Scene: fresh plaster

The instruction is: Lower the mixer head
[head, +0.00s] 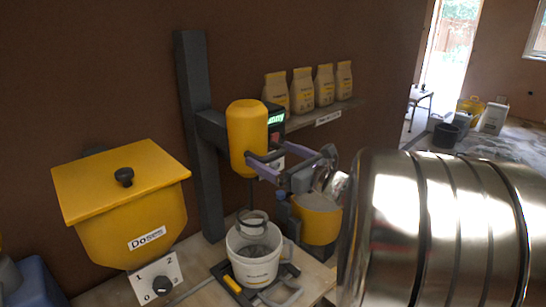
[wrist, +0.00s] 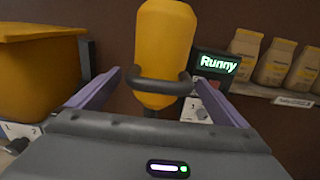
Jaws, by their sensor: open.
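The mixer head (head: 248,135) is a yellow rounded body on a dark upright post (head: 200,130), raised above a white bucket (head: 254,268). A thin dark shaft runs down from it towards the bucket. In the wrist view the mixer head (wrist: 163,45) stands straight ahead, with a dark bar handle (wrist: 158,87) across its front. My gripper (head: 268,162) is open in front of the head, with its purple-grey fingers to either side of the handle. The fingers also show in the wrist view (wrist: 158,95), spread apart with the handle between their tips. I cannot tell whether they touch it.
A display reading "Runny" (wrist: 218,64) is beside the head. Several bags (head: 303,92) stand on a shelf at the right. A yellow lidded hopper (head: 130,215) with a dial is at the left. A yellow bucket (head: 318,222) stands behind my arm.

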